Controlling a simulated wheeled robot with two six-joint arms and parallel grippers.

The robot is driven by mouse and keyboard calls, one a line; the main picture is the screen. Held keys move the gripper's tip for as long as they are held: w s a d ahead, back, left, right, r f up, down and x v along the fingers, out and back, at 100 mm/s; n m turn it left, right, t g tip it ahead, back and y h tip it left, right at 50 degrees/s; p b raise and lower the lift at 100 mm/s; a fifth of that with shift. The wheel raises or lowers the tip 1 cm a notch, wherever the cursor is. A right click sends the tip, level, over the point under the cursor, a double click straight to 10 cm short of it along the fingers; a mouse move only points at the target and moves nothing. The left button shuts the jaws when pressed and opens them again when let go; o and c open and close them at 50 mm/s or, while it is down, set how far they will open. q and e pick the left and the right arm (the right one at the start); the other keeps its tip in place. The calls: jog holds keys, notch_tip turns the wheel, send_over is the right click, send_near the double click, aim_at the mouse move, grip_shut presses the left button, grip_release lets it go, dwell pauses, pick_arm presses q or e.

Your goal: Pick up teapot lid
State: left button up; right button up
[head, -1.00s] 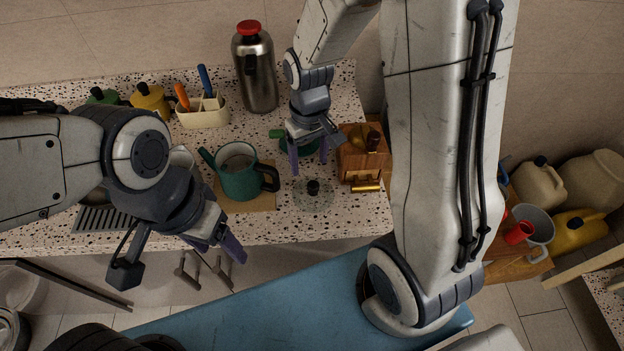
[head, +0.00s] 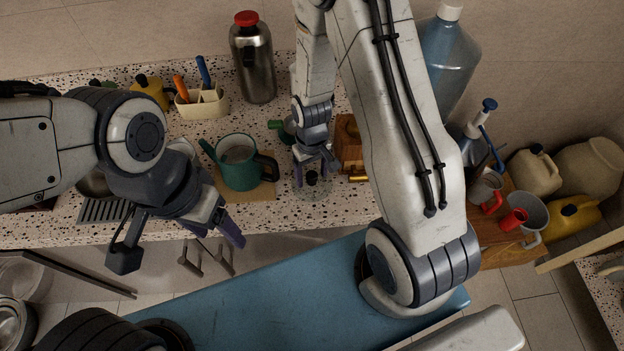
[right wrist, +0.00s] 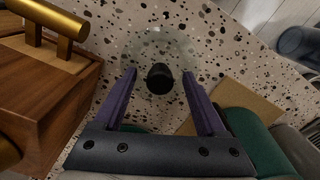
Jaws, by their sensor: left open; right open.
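The teapot lid (head: 312,188) is a clear glass disc with a black knob, lying on the speckled counter. In the right wrist view the lid's black knob (right wrist: 159,77) sits between the fingertips, with the faint glass disc around it. My right gripper (head: 313,178) is open, with its fingers over the lid, one on each side of the knob; I cannot tell its exact height. The green teapot (head: 240,170) stands left of the lid on a tan mat (head: 262,196), uncovered. My left gripper (head: 222,232) is open and empty in front of the counter's edge.
A wooden box with brass parts (head: 350,150) stands close right of the lid, and shows at the left in the right wrist view (right wrist: 60,95). A steel flask (head: 253,62) and a utensil holder (head: 203,103) stand behind. The counter front is clear.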

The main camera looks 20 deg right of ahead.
aim_at(312, 174)
jog(key=shift+f, duration=0.15)
grip_shut()
dwell(0.4)
jog(key=shift+w+r, duration=0.1)
jog(key=shift+r, duration=0.6)
notch_tip(312, 174, up, 3)
jog(key=shift+d+b, duration=0.1)
jog(key=shift+b, duration=0.65)
jog(key=s+d+r+b, duration=0.1)
jog(key=s+d+r, duration=0.5)
jog(key=s+d, duration=0.2)
jog(key=shift+d+r+b, duration=0.2)
jog(key=shift+r+b, duration=0.1)
jog(key=shift+b, duration=0.1)
